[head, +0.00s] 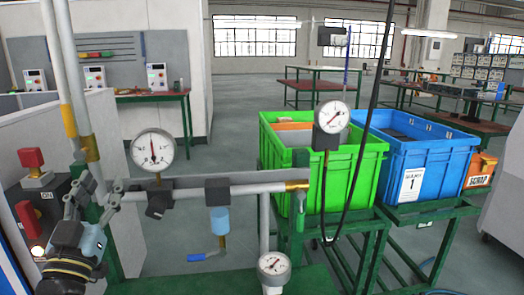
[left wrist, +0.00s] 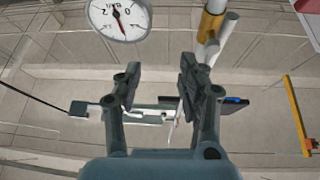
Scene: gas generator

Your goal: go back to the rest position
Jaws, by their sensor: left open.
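My left gripper (head: 88,200) shows at the lower left of the head view, beside the red switch and in front of the pipework. In the left wrist view its two fingers (left wrist: 158,88) stand apart with nothing held between them. A pressure gauge (head: 153,150) and the grey horizontal pipe (head: 250,188) are to the right of the gripper in the head view. A gauge (left wrist: 120,18) also shows at the top of the left wrist view. My right gripper is in neither view.
A red switch (head: 32,158) and a lit lamp (head: 37,251) are close to the left gripper. A green crate (head: 345,165) and a blue crate (head: 425,160) stand on green stands at right. A second gauge (head: 331,117) and a low gauge (head: 273,267) are on the pipework. Open floor lies behind.

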